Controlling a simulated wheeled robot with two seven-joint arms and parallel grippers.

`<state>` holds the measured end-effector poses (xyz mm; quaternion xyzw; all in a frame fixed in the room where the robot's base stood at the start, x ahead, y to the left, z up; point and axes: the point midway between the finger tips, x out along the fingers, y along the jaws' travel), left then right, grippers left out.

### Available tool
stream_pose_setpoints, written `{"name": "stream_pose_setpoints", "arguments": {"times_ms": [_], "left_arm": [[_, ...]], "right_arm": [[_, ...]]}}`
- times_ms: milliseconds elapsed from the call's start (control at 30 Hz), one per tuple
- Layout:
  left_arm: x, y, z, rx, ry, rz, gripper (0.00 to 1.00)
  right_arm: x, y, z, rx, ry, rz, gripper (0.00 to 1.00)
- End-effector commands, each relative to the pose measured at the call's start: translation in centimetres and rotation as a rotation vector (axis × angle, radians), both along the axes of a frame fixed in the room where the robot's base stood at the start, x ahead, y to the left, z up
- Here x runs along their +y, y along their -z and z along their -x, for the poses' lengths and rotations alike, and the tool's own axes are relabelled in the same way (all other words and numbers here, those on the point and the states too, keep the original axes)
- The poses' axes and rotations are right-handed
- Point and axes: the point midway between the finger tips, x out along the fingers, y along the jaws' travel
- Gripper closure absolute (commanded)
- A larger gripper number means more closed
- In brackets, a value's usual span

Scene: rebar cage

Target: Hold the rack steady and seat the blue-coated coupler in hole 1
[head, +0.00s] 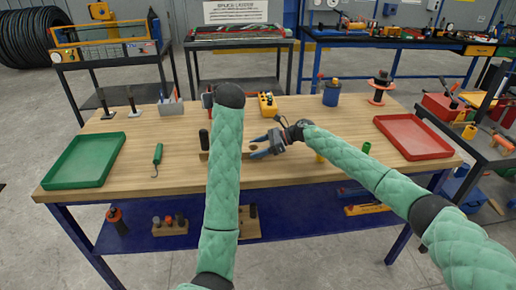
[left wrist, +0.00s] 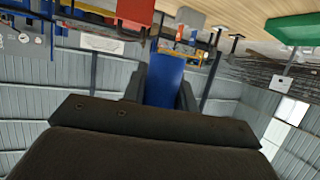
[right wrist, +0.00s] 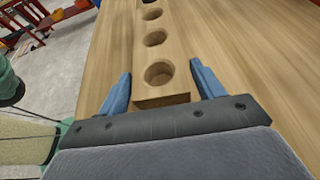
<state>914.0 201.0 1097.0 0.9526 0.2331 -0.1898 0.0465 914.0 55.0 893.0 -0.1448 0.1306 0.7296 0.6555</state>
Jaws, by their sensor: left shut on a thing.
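The rack is a wooden block with a row of round holes. In the right wrist view the rack (right wrist: 162,99) runs away from me, with three empty-looking holes and a dark piece at its far end. In the head view it lies mid-table, partly behind my left arm. My right gripper (head: 262,149) is open, its blue fingers on either side of the rack's near end, with gaps showing. In the left wrist view my left gripper (left wrist: 162,92) is shut on the blue coupler (left wrist: 165,80). In the head view my left arm hides that gripper and coupler.
A black cylinder (head: 204,138) stands upright at the rack's left end. A green tray (head: 84,160) is at the left, a red tray (head: 414,137) at the right. A green-handled tool (head: 157,158) lies left of the rack. A yellow box (head: 267,103) stands behind.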

Motion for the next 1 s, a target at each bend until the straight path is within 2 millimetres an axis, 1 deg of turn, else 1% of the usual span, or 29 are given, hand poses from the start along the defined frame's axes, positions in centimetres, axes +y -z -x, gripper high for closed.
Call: {"name": "stream_pose_setpoints", "arguments": {"times_ms": [33, 167, 200, 233, 467, 567, 667, 733, 1000], "left_arm": [[0.0, 0.0, 0.0, -0.001, 0.000, 0.000, 1.00], [0.0, 0.0, 0.0, -0.001, 0.000, 0.000, 1.00], [0.0, 0.0, 0.0, -0.001, 0.000, 0.000, 1.00], [0.0, 0.0, 0.0, -0.001, 0.000, 0.000, 1.00], [0.0, 0.0, 0.0, -0.001, 0.000, 0.000, 1.00], [-0.4, 0.2, 0.2, -0.002, 0.007, -0.001, 1.00], [-1.8, 1.1, 0.7, -0.002, 0.029, -0.007, 1.00], [-3.5, 2.2, 1.4, -0.003, 0.057, -0.012, 1.00], [-11.8, 7.1, 5.7, -0.005, 0.198, -0.015, 1.00]], "right_arm": [[0.0, 0.0, 0.0, 0.000, 0.000, 0.000, 0.44], [0.0, 0.0, 0.0, 0.000, 0.000, 0.000, 0.69], [0.0, 0.0, 0.0, 0.000, 0.000, 0.000, 0.77], [0.0, 0.0, 0.0, 0.000, 0.000, 0.000, 0.79], [0.0, 0.0, 0.0, 0.000, 0.000, 0.000, 0.78], [0.0, 0.0, 0.0, 0.000, 0.000, 0.000, 0.78], [0.0, 0.0, 0.0, 0.000, 0.000, 0.000, 0.78], [0.0, 0.0, 0.0, 0.000, 0.000, 0.000, 0.78], [0.0, 0.0, 0.0, 0.001, 0.000, 0.000, 0.78]]}}
